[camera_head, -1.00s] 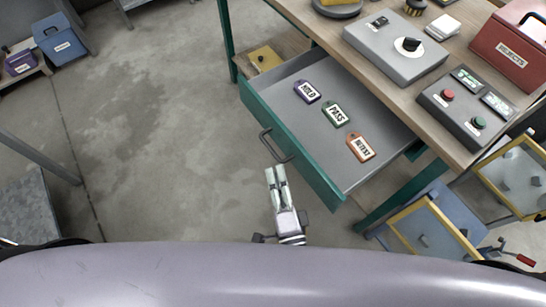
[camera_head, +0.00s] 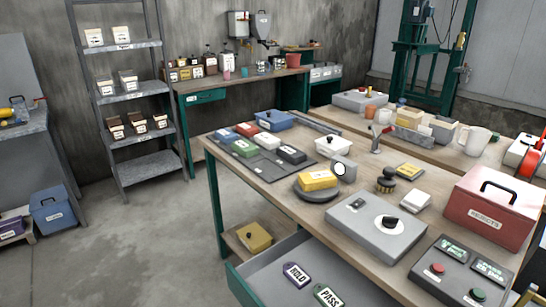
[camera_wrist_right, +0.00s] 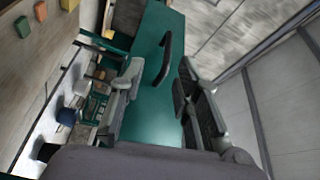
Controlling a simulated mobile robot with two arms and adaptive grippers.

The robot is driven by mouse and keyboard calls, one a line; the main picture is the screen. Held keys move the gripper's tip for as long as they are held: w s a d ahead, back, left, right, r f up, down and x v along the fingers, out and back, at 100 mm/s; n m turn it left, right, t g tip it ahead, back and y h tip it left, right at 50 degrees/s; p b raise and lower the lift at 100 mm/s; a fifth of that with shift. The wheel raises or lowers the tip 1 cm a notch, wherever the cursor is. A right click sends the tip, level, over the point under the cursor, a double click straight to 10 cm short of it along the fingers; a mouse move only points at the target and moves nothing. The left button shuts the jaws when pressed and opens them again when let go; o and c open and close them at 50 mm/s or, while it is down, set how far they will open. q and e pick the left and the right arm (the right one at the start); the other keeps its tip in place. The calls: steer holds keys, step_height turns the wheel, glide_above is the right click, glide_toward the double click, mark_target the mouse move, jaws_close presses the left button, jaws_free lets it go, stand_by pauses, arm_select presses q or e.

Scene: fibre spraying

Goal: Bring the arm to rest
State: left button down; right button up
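My right gripper (camera_wrist_right: 160,100) shows in the right wrist view with its two fingers apart and nothing between them but the view of the teal drawer front (camera_wrist_right: 152,110). The dark drawer handle (camera_wrist_right: 166,58) lies beyond the fingertips, apart from them as far as I can tell. In the head view neither of my grippers shows. The drawer (camera_head: 270,275) stands open under the workbench (camera_head: 235,165), with a purple HOLD tag (camera_head: 297,275) and a green PASS tag (camera_head: 329,296) in it.
On the workbench are a grey box with a black knob (camera_head: 378,232), a red lidded REJECTS box (camera_head: 490,208), a button panel (camera_head: 462,275) and a yellow block (camera_head: 318,181) on a round base. Shelves (camera_head: 125,90) stand at the back left. The floor (camera_head: 130,240) left of the bench is clear.

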steer(key=s+d+f+n+g, duration=0.2)
steer(key=d+f+n+g, duration=0.1)
steer(key=f, duration=0.6)
steer(key=s+d+f+n+g+h, duration=0.1)
steer(key=s+d+f+n+g, duration=0.15)
steer(key=f, duration=0.55)
steer(key=s+d+f+n+g, duration=0.2)
steer(key=f+n+g, duration=0.15)
steer(key=f, duration=0.55)
steer(key=s+d+f+n+g+h, duration=0.4)
steer(key=s+d+f+n+g, duration=0.2)
steer(key=s+d+f, duration=0.8)
steer(key=s+d+g, duration=0.1)
steer(key=s, duration=0.2)
steer(key=shift+s+d+g, duration=0.3)
steer(key=shift+d, duration=0.05)
